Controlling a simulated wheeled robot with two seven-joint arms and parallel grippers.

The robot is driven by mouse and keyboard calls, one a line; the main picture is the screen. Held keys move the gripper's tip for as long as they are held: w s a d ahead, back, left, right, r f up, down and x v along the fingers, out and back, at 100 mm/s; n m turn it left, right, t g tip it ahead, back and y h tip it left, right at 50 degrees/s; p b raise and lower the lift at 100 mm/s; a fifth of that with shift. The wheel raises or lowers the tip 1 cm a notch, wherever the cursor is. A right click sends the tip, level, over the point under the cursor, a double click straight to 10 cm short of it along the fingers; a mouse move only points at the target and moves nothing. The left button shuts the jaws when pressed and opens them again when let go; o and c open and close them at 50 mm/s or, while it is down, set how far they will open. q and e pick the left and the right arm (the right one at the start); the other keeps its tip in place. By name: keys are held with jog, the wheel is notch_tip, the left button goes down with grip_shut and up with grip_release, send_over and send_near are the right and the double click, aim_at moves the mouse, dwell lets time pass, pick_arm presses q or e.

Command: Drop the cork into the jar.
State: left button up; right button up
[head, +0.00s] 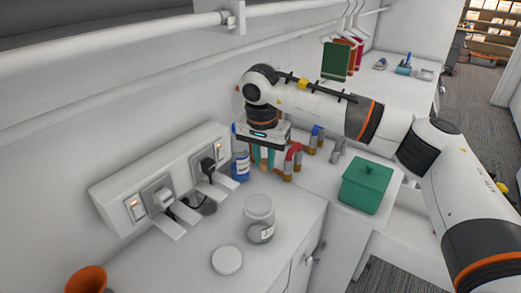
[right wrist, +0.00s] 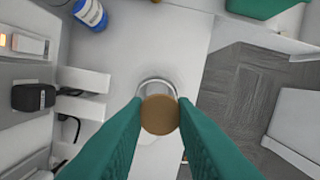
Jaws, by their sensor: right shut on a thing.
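A clear glass jar (head: 259,218) stands upright and open on the white counter, with a label on its front. A round white disc like a lid (head: 226,260) lies beside it. My right gripper (head: 264,158) is above the counter, behind the jar in the head view. Its teal fingers are shut on the brown cork (right wrist: 160,115). In the right wrist view the cork covers part of the jar's round rim (right wrist: 156,83). The cork is outside the jar, nearer the camera. My left gripper is not in view.
A blue bottle (head: 240,167) stands near the wall by a socket panel with plugs (head: 160,190). Red and blue pipe pieces (head: 293,160) and a green lidded box (head: 366,186) are to the right. An orange cup-like thing (head: 86,280) is at the lower left.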

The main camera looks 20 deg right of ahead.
aim_at(264, 171)
jog(key=shift+s+f+b, duration=0.25)
jog(key=shift+f+b, duration=0.15)
jog(key=shift+f, duration=0.2)
jog(key=shift+s+f+b, duration=0.25)
jog(key=shift+f+b, duration=0.1)
jog(key=shift+f, duration=0.25)
jog(key=shift+w+f+b, duration=0.2)
jog(key=shift+f+b, duration=0.1)
jog(key=shift+f, duration=0.3)
jog(key=shift+w+f+b, duration=0.15)
jog(key=shift+f+b, duration=0.1)
jog(key=shift+f, duration=0.3)
jog(key=shift+s+f, duration=0.1)
jog(key=shift+f, duration=0.35)
jog(key=o, duration=1)
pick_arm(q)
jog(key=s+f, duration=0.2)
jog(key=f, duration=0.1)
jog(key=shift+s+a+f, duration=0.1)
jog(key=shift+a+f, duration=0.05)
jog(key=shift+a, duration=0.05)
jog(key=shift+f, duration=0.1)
pick_arm(e)
jog(key=shift+r, duration=0.1)
